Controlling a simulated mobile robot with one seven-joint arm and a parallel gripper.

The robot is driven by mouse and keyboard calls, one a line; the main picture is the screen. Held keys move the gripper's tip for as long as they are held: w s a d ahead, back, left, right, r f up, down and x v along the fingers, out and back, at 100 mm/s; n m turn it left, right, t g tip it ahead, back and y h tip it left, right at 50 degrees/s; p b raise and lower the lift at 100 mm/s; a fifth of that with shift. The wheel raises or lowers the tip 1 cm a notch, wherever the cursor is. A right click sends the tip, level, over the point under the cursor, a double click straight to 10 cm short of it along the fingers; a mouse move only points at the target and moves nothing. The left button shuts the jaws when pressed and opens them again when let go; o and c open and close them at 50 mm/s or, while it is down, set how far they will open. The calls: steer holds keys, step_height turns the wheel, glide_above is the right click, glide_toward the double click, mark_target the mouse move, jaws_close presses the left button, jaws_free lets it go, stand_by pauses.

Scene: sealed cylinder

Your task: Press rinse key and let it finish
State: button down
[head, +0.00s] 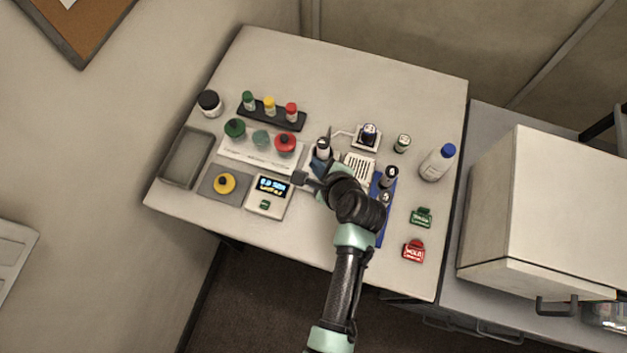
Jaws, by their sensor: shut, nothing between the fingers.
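A small pale device (251,203) with a lit display (272,187) sits near the front of the table, left of my arm. A small green key (264,204) is on its face below the display; its lettering is too small to read. My gripper (299,178) is shut and empty. Its tip is just right of the display's upper corner, up and to the right of the green key. I cannot tell its height above the device. My arm reaches in from the bottom and covers part of the table.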

steer(key=b, duration=0.7)
glide_above(317, 180)
steer(key=s, duration=0.2)
step_height(317, 180, down, 7)
steer(key=shift+w+f+b, duration=0.1)
steer(key=shift+f+b, duration=0.5)
steer(key=shift+f, duration=0.3)
steer(key=shift+f, duration=0.1)
stand_by(0.8)
steer(key=shift+f, duration=0.3)
steer(key=shift+f+b, duration=0.35)
steer(key=shift+f, duration=0.05)
stand_by(0.7)
steer(key=shift+r, duration=0.15)
steer(key=shift+r+p, duration=0.7)
steer(key=shift+p, duration=0.25)
